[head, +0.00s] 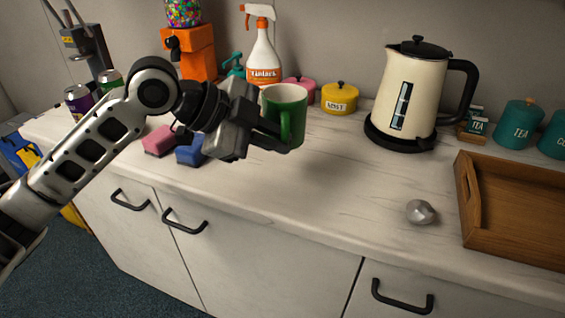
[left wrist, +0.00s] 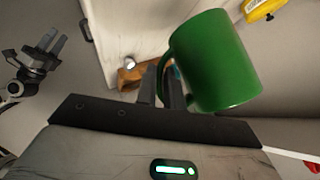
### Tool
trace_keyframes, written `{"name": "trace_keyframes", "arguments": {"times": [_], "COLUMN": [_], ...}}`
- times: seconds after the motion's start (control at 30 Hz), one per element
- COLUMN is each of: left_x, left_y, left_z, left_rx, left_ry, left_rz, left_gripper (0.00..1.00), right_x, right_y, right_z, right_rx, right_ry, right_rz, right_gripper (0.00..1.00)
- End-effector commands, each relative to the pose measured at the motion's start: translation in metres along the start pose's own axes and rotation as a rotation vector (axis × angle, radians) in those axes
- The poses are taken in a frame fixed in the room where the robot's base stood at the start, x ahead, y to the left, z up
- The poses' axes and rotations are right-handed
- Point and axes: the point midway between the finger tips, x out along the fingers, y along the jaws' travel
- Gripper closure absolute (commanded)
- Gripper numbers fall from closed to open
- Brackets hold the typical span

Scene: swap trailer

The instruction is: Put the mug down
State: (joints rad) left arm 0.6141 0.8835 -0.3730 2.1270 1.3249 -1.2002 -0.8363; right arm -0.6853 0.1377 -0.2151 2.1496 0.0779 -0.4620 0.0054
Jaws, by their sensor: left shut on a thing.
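The green mug (head: 292,103) is in my left gripper (head: 284,141), in front of the spray bottle in the head view. It is roughly upright, its handle towards me. The fingers are shut on the handle. The mug looks held just above the white counter (head: 330,190); its exact height is hard to tell. In the left wrist view the mug (left wrist: 225,62) fills the upper right, beside the fingers (left wrist: 163,82). My right gripper (left wrist: 50,45) shows small at the left there; its opening is unclear.
A blue sponge (head: 190,150) and a pink sponge (head: 159,141) lie left of the mug. A spray bottle (head: 263,55), yellow tin (head: 339,98) and kettle (head: 410,90) stand behind. A grey knob-like object (head: 420,212) and wooden tray (head: 510,215) are right. The middle counter is clear.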

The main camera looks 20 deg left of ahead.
Motion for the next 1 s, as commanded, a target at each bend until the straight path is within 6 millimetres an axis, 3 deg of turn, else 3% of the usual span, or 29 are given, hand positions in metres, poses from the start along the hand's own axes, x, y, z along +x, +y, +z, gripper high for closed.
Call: {"name": "trace_keyframes", "arguments": {"times": [0.1,0.23,0.5,0.7,0.9,0.93,1.0], "left_x": [0.024,0.04,0.056,0.071,0.072,0.072,0.072], "left_y": [-0.002,-0.005,-0.007,0.009,0.01,0.011,0.011], "left_z": [0.021,0.035,0.05,0.066,0.067,0.067,0.067], "left_rx": [-0.005,-0.003,-0.002,-0.002,0.0,-0.002,-0.001], "left_ry": [0.002,0.002,0.001,0.001,0.0,-0.002,-0.001], "left_rz": [0.001,-0.001,0.0,0.0,-0.002,0.002,0.002], "left_gripper": [1.0,1.0,1.0,1.0,1.0,0.82,0.68], "right_x": [0.002,0.002,0.003,0.001,0.001,0.001,0.001], "right_y": [0.0,0.0,0.0,0.0,0.0,0.0,0.0], "right_z": [0.003,0.005,0.005,0.002,0.002,0.002,0.002], "right_rx": [0.0,0.002,0.002,0.002,0.001,0.001,0.001], "right_ry": [-0.003,-0.005,-0.005,-0.002,0.0,0.0,0.0], "right_rz": [0.0,0.0,-0.001,-0.001,0.0,0.0,0.0], "right_gripper": [0.64,0.64,0.64,0.64,0.64,0.64,0.64]}}
